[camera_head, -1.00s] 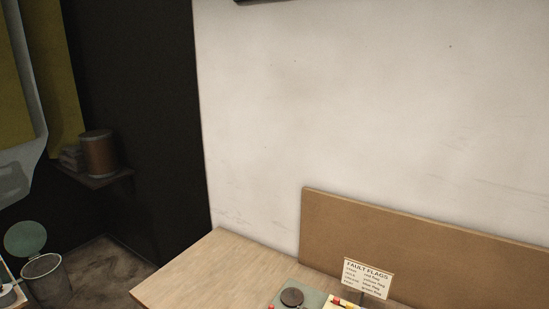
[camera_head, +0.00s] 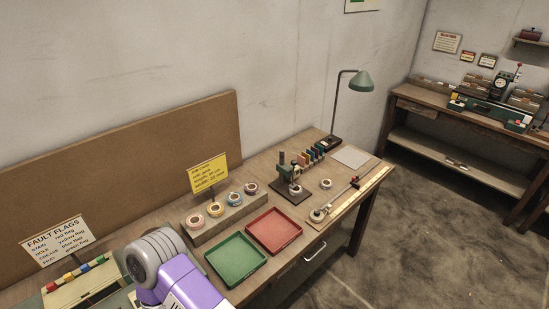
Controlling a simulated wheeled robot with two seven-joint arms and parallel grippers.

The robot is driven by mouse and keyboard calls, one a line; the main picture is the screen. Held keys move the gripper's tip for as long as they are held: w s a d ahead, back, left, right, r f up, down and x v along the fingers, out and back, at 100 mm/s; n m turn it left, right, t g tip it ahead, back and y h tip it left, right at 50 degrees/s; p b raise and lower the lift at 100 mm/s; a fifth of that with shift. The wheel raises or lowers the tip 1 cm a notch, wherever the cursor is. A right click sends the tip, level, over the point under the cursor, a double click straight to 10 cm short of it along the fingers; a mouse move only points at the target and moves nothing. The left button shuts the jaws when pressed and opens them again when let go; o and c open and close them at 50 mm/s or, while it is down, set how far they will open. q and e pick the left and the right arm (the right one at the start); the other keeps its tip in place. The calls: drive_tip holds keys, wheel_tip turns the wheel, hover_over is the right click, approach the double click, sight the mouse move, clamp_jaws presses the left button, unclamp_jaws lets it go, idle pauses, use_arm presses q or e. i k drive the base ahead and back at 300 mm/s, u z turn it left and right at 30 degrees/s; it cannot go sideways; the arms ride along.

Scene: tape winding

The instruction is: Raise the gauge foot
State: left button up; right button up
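A small green stand device (camera_head: 287,168) sits on a dark base (camera_head: 291,192) on the wooden table; a small roll is at its foot. On the far bench at the right stands a device with a round dial (camera_head: 501,82) and a red-tipped lever (camera_head: 518,68). I cannot tell for sure which of these is the gauge, nor how high its foot stands. A purple and grey link of my arm covers the table's lower left. Neither of my grippers is in view.
A green tray (camera_head: 235,259) and a red tray (camera_head: 273,230) lie empty on the table. Several tape rolls stand on a holder behind them. A ruled board (camera_head: 345,196) lies along the right end. A green lamp (camera_head: 361,81) stands at the back. Open floor separates the benches.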

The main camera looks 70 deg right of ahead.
sight(293, 162)
drive_tip(key=z, duration=2.65)
drive_tip(key=k, duration=0.5)
drive_tip(key=z, duration=1.45)
drive_tip(key=i, duration=1.2)
drive_tip(key=u, duration=2.75)
drive_tip(key=i, duration=0.1)
drive_tip(key=z, duration=0.3)
